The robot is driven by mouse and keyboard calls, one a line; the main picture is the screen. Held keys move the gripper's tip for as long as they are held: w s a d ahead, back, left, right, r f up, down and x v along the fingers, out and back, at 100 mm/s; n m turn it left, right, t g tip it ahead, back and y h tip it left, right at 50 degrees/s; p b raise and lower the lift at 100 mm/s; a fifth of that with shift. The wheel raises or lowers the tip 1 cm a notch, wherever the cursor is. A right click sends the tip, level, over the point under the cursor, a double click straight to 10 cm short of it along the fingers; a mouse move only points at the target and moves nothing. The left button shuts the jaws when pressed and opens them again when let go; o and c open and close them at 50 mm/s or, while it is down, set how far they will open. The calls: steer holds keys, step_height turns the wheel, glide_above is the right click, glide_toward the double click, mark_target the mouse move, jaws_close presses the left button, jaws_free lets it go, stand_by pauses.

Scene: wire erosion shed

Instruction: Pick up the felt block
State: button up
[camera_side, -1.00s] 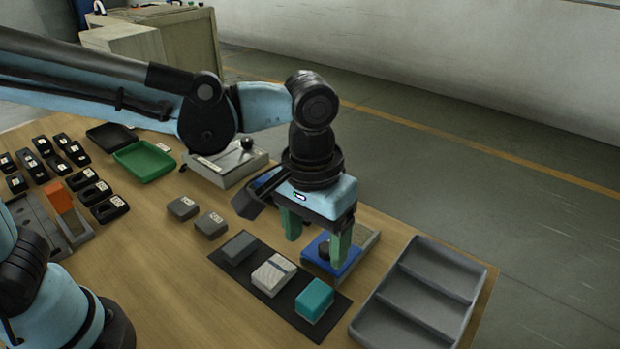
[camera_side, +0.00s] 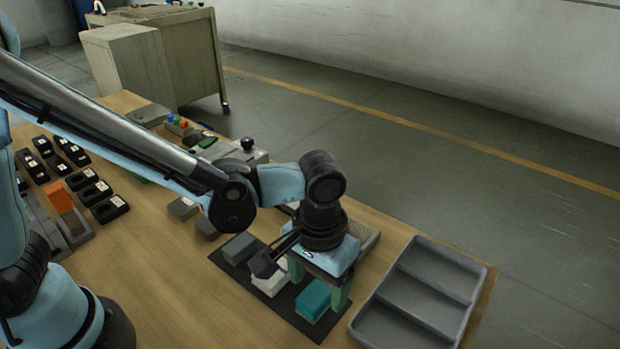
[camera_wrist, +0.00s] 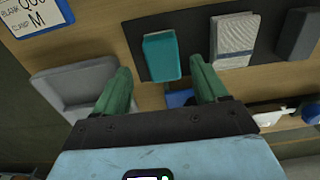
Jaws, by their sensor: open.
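Three blocks stand in a row on a dark mat (camera_side: 303,325): a teal block (camera_side: 313,300), a pale striped block (camera_side: 268,281) and a dark grey block (camera_side: 239,249). I cannot tell for sure which is felt. My gripper (camera_side: 318,284) is open and points down by the teal block, partly hiding the striped one in the side view. In the wrist view the teal block (camera_wrist: 161,57) appears ahead of the gap between the green fingers of my gripper (camera_wrist: 162,86). The striped block (camera_wrist: 234,40) and grey block (camera_wrist: 298,36) lie to its right.
A grey compartment tray (camera_side: 418,295) stands right of the mat and looks empty. A blue pad (camera_wrist: 180,98) shows between the fingers. Small grey blocks (camera_side: 183,208) and black holders (camera_side: 110,208) lie to the left. The wooden table's (camera_side: 180,290) front area is clear.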

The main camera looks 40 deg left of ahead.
mark_target(315, 294)
steer(key=shift+s+a+f, duration=0.1)
steer(key=shift+a+f, duration=0.1)
steer(key=shift+f, duration=1.7)
steer(key=c, duration=1)
steer(key=shift+c, duration=0.2)
step_height(315, 294, up, 4)
steer(key=shift+s+r, duration=0.15)
steer(key=shift+r, duration=0.1)
steer(key=s+d+r, duration=0.4)
steer(key=s+r, duration=0.2)
steer(key=s, duration=0.4)
steer(key=shift+s+d+r, duration=0.25)
steer(key=shift+d, duration=0.05)
